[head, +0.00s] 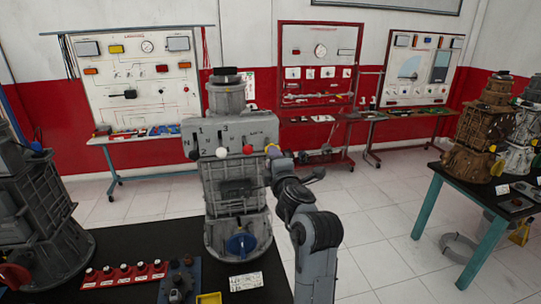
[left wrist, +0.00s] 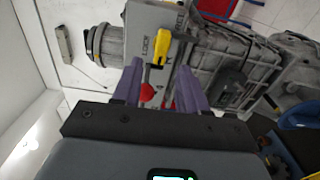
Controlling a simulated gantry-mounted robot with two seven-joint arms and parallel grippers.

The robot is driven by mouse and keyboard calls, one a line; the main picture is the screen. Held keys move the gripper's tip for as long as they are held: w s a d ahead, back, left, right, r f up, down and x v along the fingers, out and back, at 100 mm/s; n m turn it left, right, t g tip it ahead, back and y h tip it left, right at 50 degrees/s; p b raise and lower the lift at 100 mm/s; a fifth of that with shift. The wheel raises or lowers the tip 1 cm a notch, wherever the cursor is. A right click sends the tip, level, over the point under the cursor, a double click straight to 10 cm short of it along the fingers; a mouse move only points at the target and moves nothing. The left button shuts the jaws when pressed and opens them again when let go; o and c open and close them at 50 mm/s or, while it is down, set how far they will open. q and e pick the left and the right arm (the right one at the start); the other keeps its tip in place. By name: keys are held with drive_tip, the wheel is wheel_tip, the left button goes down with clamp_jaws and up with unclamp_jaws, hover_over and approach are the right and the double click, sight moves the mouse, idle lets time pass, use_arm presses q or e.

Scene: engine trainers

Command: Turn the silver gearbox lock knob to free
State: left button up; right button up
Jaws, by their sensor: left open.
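The silver gearbox (head: 235,190) stands upright on the near black bench, with a grey shift panel (head: 215,132) near its top. Its yellow lock knob (left wrist: 161,47) sits on the panel, beside the word LOCK; a second label above it is partly cut off. My right gripper is not in view.
Red (head: 247,149), white (head: 222,152) and black ball knobs stick out along the panel. A blue wheel (head: 240,243) is low on the gearbox. Another dark gearbox (head: 38,215) stands at left, beside a red strip of knobs (head: 125,273).

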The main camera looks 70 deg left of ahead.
use_arm(q)
drive_tip(key=d, duration=0.4)
drive_tip(key=shift+s+d, duration=0.15)
drive_tip(key=shift+s, duration=0.25)
drive_tip(key=shift+w, duration=0.1)
